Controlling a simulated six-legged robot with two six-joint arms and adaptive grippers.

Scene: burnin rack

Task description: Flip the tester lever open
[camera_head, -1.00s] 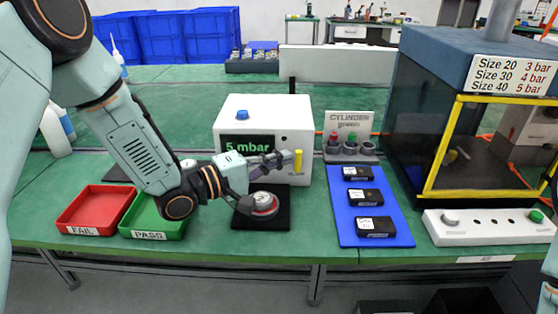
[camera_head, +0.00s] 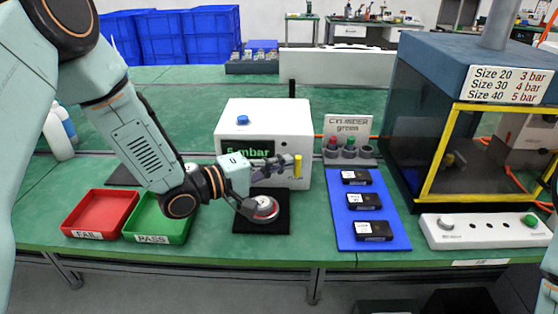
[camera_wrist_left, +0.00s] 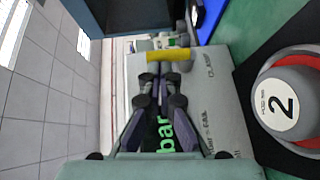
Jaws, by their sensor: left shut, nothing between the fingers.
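The tester (camera_head: 262,125) is a white box with a dark screen reading "5 mbar" in green and a blue button on top. Its yellow lever (camera_head: 298,167) stands upright at the right of its front face; in the left wrist view the lever (camera_wrist_left: 168,56) shows as a yellow bar just beyond the fingers. My left gripper (camera_head: 284,161) is shut and empty, reaching across the front of the tester with its tips close to the lever's left side. I cannot tell whether they touch. In the left wrist view the gripper (camera_wrist_left: 161,84) hides part of the screen. My right gripper is out of view.
A round grey and red part (camera_head: 262,209) lies on a black pad (camera_head: 276,224) below my gripper. A red FAIL tray (camera_head: 100,213) and green PASS tray (camera_head: 157,219) stand left. A blue mat (camera_head: 374,244) with black boxes and a yellow-framed enclosure (camera_head: 480,150) stand right.

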